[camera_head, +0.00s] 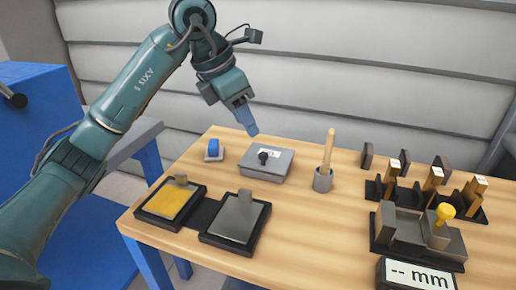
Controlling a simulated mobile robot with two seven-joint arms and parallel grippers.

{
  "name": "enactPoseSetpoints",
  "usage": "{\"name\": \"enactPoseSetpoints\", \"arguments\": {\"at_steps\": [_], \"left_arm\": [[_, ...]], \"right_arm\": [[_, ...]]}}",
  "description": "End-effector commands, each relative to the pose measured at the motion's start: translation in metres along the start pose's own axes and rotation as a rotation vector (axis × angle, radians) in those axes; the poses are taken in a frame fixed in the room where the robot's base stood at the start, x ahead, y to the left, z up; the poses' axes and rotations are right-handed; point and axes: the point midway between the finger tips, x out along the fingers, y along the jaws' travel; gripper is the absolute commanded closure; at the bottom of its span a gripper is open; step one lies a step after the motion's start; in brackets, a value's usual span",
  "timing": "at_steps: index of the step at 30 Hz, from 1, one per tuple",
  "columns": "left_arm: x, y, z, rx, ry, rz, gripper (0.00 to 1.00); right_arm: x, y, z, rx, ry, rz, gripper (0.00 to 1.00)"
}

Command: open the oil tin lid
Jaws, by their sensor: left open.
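The oil tin (251,172) is a low grey box on the wooden table, behind the two flat pads. Its lid (283,160) lies flat on top, with a black knob (263,157) and a small white label. My left gripper (250,130) hangs above and behind the tin, pointing down, apart from the knob. It is open with nothing visible in it; its fingers are seen nearly edge-on. My right gripper is not in view.
A yellow pad (168,202) and a grey pad (236,217) lie in front of the tin. A small blue block (213,147) stands left; a grey cup (323,181) with a wooden stick stands right. Wooden pieces in dark holders and a yellow-knobbed gauge (418,238) occupy the right side.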

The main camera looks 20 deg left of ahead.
Motion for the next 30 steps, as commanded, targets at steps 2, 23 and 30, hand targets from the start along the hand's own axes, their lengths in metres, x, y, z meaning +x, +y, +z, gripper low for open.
{"name": "enactPoseSetpoints", "arguments": {"at_steps": [2, 23, 30], "left_arm": [[0.021, -0.001, -0.001, 0.001, 0.003, -0.005, 0.59], [0.086, -0.001, 0.0, 0.002, -0.002, -0.001, 0.59], [0.086, -0.001, 0.0, 0.002, -0.001, -0.002, 0.72]], "right_arm": [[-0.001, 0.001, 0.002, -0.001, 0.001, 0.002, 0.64], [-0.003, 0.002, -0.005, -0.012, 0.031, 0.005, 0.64], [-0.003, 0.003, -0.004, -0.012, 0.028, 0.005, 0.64]]}}
